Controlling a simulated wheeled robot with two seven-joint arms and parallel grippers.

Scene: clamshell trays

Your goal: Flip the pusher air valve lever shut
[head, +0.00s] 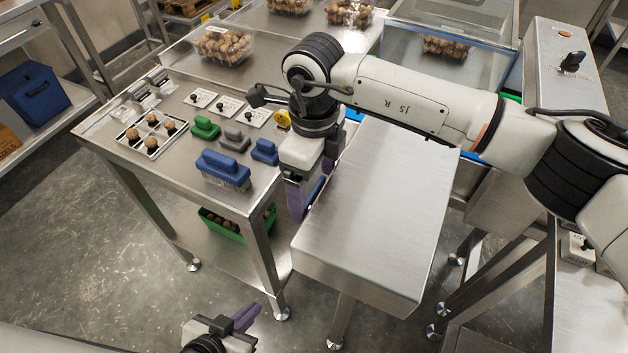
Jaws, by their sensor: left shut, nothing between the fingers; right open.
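I cannot make out the pusher air valve lever for certain; my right arm and gripper cover part of the area beside the steel box. A small yellow round part (283,120) shows at the left of my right wrist. My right gripper (296,205) points down between the bench edge and the steel box (375,215), its purple fingers open and partly hidden. A dark blue strip (315,190) shows close beside the fingers; I cannot tell what it belongs to. My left gripper (243,318) is low at the bottom of the view, over the floor, shut and empty.
The steel bench (180,175) at left holds blue, green and grey brushes, a white tray (160,148) and small cards with black knobs. Clamshells (222,46) lie behind. A control panel (572,85) with a black knob stands at right. A green crate (225,228) sits below the bench.

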